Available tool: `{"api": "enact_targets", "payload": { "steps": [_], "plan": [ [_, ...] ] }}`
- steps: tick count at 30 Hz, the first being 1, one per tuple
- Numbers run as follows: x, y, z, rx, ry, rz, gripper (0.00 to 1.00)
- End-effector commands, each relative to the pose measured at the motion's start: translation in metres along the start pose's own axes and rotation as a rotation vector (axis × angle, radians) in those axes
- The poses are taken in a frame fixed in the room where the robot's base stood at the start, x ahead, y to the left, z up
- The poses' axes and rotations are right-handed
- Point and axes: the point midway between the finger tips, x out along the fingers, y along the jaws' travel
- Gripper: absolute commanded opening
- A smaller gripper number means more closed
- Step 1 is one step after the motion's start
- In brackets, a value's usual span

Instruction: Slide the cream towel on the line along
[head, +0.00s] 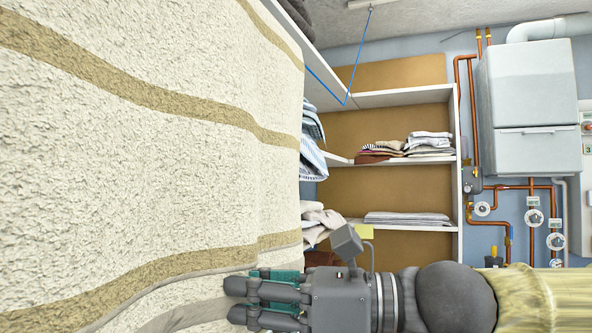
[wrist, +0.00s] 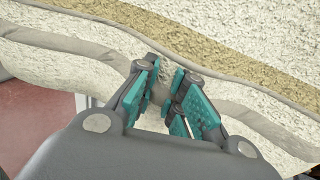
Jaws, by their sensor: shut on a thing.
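The cream towel (head: 130,150) with tan stripes fills the left half of the head view, hanging close to me. It also spans the top of the wrist view (wrist: 215,30), with its hem running across the middle. My gripper (head: 262,300) is at the towel's lower edge in the head view. In the wrist view, the teal pads of my gripper (wrist: 168,95) are closed on a bunched fold of the hem between them. A thin blue line (head: 345,98) shows at the upper middle of the head view. Where the towel meets the line is not in view.
Shelves (head: 455,150) with folded laundry (head: 425,145) stand behind the towel to the right. A white boiler (head: 528,105) with copper pipes (head: 472,120) is on the wall at far right. Free space lies between the towel and the boiler.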

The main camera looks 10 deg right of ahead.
Motion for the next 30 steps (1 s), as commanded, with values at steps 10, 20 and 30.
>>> {"api": "enact_targets", "payload": {
  "steps": [10, 20, 30],
  "plan": [
    [0.003, 0.012, -0.003, -0.003, 0.001, 0.001, 0.0],
    [0.006, 0.023, -0.003, -0.002, 0.0, 0.001, 0.0],
    [0.007, 0.026, 0.0, 0.0, 0.0, 0.001, 0.0]
  ]
}}
